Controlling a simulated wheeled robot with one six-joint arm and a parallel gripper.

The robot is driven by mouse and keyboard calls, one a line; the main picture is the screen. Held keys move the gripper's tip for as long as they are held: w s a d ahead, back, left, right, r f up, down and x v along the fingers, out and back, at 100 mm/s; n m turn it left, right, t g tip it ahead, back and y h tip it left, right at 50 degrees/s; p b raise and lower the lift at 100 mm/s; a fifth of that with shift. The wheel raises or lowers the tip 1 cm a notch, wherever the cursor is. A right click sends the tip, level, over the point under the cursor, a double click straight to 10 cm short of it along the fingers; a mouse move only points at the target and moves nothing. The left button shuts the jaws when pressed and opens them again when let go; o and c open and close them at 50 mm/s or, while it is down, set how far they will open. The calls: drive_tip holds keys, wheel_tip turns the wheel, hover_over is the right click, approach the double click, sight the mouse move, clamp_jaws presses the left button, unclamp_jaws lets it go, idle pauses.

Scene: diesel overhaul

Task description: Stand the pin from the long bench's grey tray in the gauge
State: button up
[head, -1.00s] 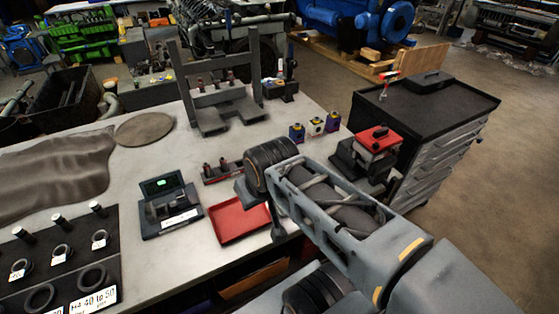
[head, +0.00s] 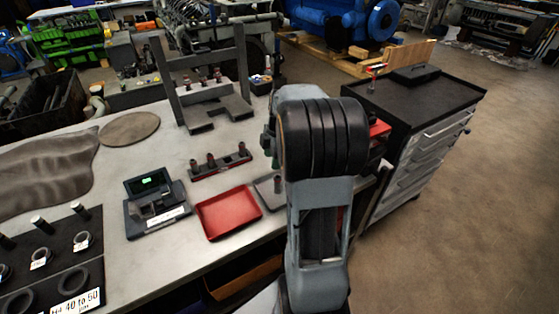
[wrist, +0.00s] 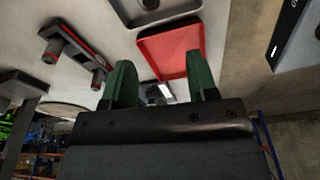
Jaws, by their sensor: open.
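The grey tray (head: 266,192) lies on the long bench right of the red tray, partly hidden by my arm in the head view. A dark pin (head: 277,184) stands in it. The wrist view shows the grey tray (wrist: 178,10) at the top edge, with the pin (wrist: 149,4) cut off by the frame. The gauge (head: 157,205), a dark unit with a lit green display, sits left of the red tray. My gripper (wrist: 160,62) has two green fingers, wide apart with nothing between them. It is above the bench, apart from the pin; my arm hides it in the head view.
The red tray (head: 228,212) is empty, between gauge and grey tray. A rack with several dark pins (head: 220,164) stands behind it. A grey press-like frame (head: 215,112) is at the back. A black-topped drawer cabinet (head: 425,110) stands right of the bench.

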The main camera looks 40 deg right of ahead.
sight(279, 176)
drive_tip(key=shift+w+d+f+n, duration=0.1)
drive_tip(key=shift+d+f+n, duration=0.5)
drive_tip(key=shift+d+f, duration=0.55)
drive_tip(key=shift+f, duration=0.05)
wheel_tip(279, 176, down, 9)
drive_tip(key=b, duration=0.6)
drive_tip(key=shift+r+b, duration=0.2)
drive_tip(key=shift+b, duration=0.2)
drive_tip(key=shift+c, duration=0.4)
drive_tip(key=c, duration=0.8)
drive_tip(key=shift+r, duration=0.1)
drive_tip(key=shift+r+p, duration=1.85)
drive_tip(key=shift+r, duration=0.85)
